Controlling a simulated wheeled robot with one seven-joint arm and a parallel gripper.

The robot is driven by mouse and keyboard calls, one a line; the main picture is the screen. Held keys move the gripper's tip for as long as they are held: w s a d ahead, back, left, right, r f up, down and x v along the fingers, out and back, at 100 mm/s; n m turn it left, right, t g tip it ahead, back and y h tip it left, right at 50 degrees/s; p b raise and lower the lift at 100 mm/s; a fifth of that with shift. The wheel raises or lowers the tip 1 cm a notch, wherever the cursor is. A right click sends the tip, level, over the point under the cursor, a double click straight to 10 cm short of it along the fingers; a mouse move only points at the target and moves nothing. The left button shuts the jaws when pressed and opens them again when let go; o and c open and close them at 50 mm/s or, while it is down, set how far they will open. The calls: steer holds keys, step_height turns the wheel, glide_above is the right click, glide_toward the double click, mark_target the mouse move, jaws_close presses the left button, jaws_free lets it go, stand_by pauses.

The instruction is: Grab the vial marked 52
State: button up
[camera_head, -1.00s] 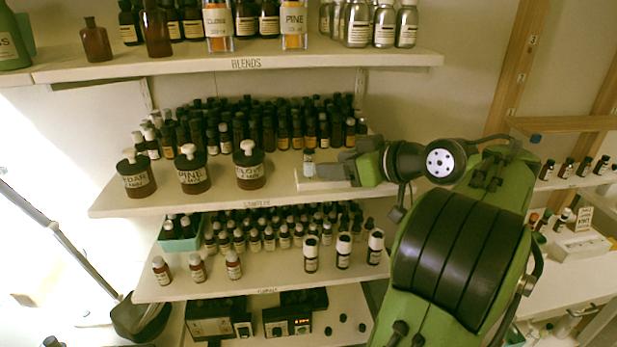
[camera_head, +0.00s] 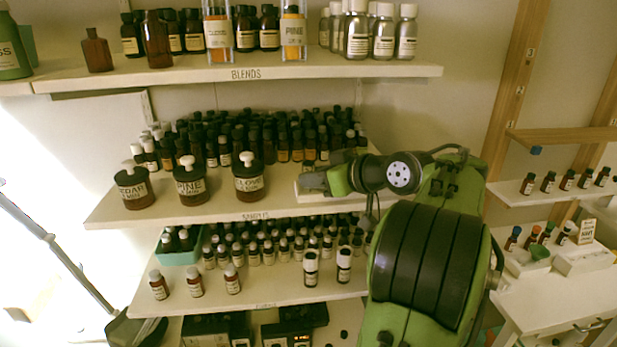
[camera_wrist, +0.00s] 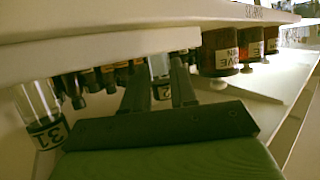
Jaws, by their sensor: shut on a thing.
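In the wrist view, which is upside down, my gripper (camera_wrist: 160,88) has its two dark fingers on either side of a small clear vial (camera_wrist: 161,68). The gripper is shut on this vial. Its dark lower part carries a white label where a "2" shows; the rest of the number is hidden or too small to read. In the head view, my gripper (camera_head: 312,181) is at the right end of the second shelf, and the vial (camera_head: 308,168) is mostly hidden there. I cannot tell whether it is lifted.
Another clear vial (camera_wrist: 42,115), apparently marked 31, stands close by in the wrist view. A pale raised board (camera_head: 305,194) lies under the gripper. Large brown jars (camera_head: 249,180) stand to the left, with dense dark bottles (camera_head: 265,135) behind. The upper shelf (camera_head: 330,70) is overhead.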

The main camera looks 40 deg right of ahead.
jaws_close()
